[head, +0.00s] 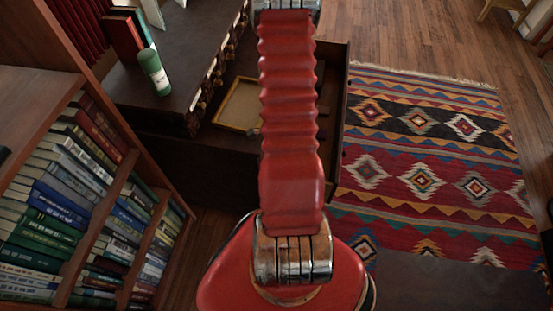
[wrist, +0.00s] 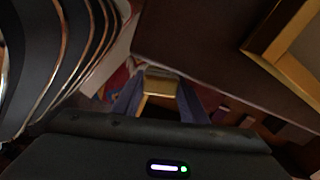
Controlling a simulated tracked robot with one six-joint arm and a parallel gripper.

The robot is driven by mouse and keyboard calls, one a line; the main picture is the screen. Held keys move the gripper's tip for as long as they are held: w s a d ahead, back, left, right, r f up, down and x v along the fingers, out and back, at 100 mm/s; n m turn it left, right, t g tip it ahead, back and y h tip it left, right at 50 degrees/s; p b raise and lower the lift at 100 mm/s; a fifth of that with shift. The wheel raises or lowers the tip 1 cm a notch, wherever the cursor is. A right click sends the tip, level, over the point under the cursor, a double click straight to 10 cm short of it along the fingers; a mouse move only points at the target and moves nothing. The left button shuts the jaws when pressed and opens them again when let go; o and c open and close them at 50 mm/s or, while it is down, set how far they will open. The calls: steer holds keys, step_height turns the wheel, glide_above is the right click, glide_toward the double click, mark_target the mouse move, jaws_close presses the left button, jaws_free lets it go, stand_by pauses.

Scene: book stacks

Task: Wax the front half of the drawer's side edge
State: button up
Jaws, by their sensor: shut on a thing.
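The dark wooden drawer (head: 338,118) is pulled open from the cabinet in the head view. In the wrist view, a dark brown drawer panel (wrist: 195,45) fills the upper right. My gripper (wrist: 160,98) is shut on a small yellowish block (wrist: 160,86), which looks like the wax. The block is close to the drawer panel; I cannot tell whether they touch. My gripper does not show in the head view.
A gold-rimmed frame (head: 240,104) lies inside the drawer. A full bookshelf (head: 65,280) is at left. The patterned rug (head: 430,160) at right is largely clear.

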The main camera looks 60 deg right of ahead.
steer(key=shift+f, duration=2.7)
steer(key=shift+f, duration=0.95)
steer(key=shift+s, duration=0.15)
steer(key=shift+s+d+r, duration=0.1)
steer(key=shift+s+d, duration=0.3)
steer(key=shift+s, duration=0.45)
steer(key=shift+s+d, duration=0.4)
steer(key=shift+s, duration=0.45)
steer(key=shift+s+d, duration=0.25)
steer(key=shift+s, duration=0.35)
steer(key=shift+s+d, duration=0.3)
steer(key=shift+s, duration=0.35)
steer(key=shift+s+d, duration=0.25)
steer(key=shift+s, duration=0.35)
steer(key=shift+f, duration=0.2)
steer(key=shift+c, duration=0.5)
